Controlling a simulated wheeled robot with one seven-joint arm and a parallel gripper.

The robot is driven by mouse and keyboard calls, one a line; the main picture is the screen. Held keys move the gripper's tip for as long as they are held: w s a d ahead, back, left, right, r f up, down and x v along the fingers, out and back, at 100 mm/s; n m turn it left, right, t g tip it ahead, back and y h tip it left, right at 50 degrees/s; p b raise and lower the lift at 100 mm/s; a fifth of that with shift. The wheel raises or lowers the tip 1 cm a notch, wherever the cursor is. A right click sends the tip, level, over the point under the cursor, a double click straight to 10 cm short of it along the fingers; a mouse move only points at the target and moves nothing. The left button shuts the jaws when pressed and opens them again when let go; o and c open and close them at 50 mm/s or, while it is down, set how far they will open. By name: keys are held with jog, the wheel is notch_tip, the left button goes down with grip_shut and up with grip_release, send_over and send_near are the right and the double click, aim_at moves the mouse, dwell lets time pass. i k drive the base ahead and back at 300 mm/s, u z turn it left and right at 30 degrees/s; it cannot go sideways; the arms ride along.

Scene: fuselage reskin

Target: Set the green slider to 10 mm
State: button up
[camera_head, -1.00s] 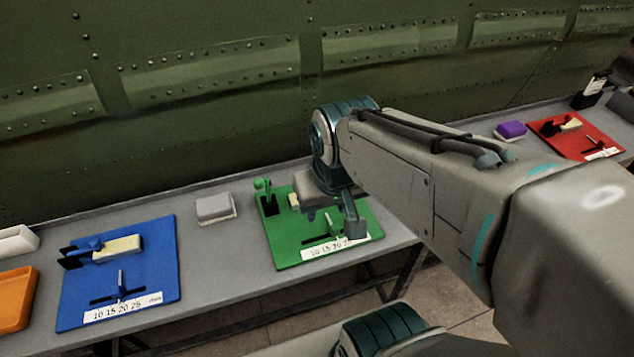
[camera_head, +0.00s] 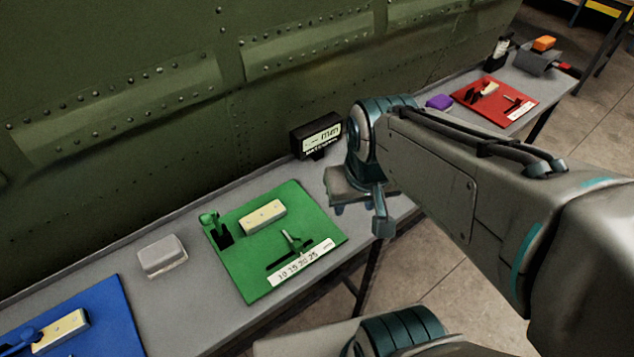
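The green board (camera_head: 238,270) lies on the grey bench at the picture's middle. Its green slider (camera_head: 292,242) stands upright in a dark slot, above a white scale strip (camera_head: 301,263) marked 10, 15, 20, 25. The slider is around the middle of the slot; its exact reading cannot be told. My gripper (camera_head: 363,212) is right of the green board, past its right edge and apart from the slider. One finger shows clearly; the gap between fingers is not clear, and I see nothing held.
A cream block (camera_head: 263,217) and a green clamp (camera_head: 212,226) sit on the green board. A black display (camera_head: 316,137) stands behind. A grey box (camera_head: 162,256) and blue board (camera_head: 105,315) are left; a purple block (camera_head: 439,102) and red board (camera_head: 521,107) are right.

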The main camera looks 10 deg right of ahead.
aim_at(296, 244)
jog(key=z, duration=0.45)
jog(key=k, duration=0.65)
jog(key=u, duration=1.2)
